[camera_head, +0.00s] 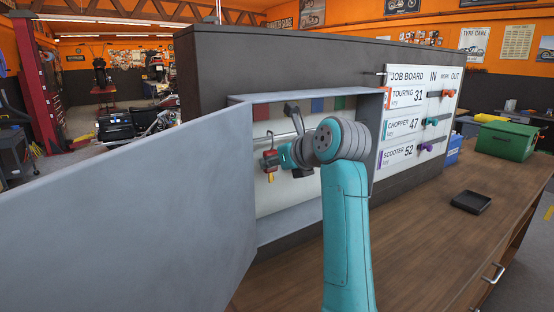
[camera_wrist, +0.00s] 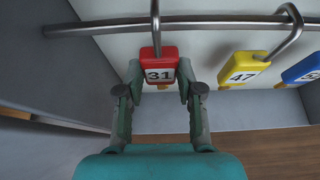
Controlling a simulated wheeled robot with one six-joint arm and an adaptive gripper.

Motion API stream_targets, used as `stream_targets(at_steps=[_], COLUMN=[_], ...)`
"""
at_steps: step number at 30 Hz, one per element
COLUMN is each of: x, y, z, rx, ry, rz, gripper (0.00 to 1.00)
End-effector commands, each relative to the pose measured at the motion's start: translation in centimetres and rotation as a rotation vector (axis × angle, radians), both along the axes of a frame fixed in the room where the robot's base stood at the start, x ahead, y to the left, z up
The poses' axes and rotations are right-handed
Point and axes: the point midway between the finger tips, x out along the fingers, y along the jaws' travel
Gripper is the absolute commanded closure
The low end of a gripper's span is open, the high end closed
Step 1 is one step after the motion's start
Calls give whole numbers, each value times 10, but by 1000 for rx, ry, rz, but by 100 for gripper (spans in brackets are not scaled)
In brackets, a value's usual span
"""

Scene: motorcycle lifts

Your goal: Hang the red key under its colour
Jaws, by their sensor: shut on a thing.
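The red key (camera_wrist: 160,65) has a white label reading 31, and its metal loop reaches the rail (camera_wrist: 220,18) inside the cabinet. My gripper (camera_wrist: 160,88) is shut on the red key's tag, one finger at each side. In the head view the red key (camera_head: 270,158) and my gripper (camera_head: 284,156) show at the cabinet's left part. A yellow key (camera_wrist: 244,68) marked 47 and a blue key (camera_wrist: 303,72) hang to the right. Red (camera_head: 261,113), blue (camera_head: 317,104) and green (camera_head: 340,102) colour patches are on the cabinet's back; my arm partly blocks the view.
The grey cabinet door (camera_head: 130,210) stands open at the left. The job board (camera_head: 408,120) hangs to the right of the cabinet. A black tray (camera_head: 471,202) and a green box (camera_head: 507,141) are on the wooden bench (camera_head: 420,240).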

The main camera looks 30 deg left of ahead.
Motion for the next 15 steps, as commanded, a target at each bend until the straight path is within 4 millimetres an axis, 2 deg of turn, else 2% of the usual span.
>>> stream_targets(at_steps=[13,14,15], x=[0,0,0], y=[0,0,0], z=[-3,-3,-3], rx=[1,1,1], ry=[-1,-1,-1], rz=[0,0,0], gripper=[90,56,46])
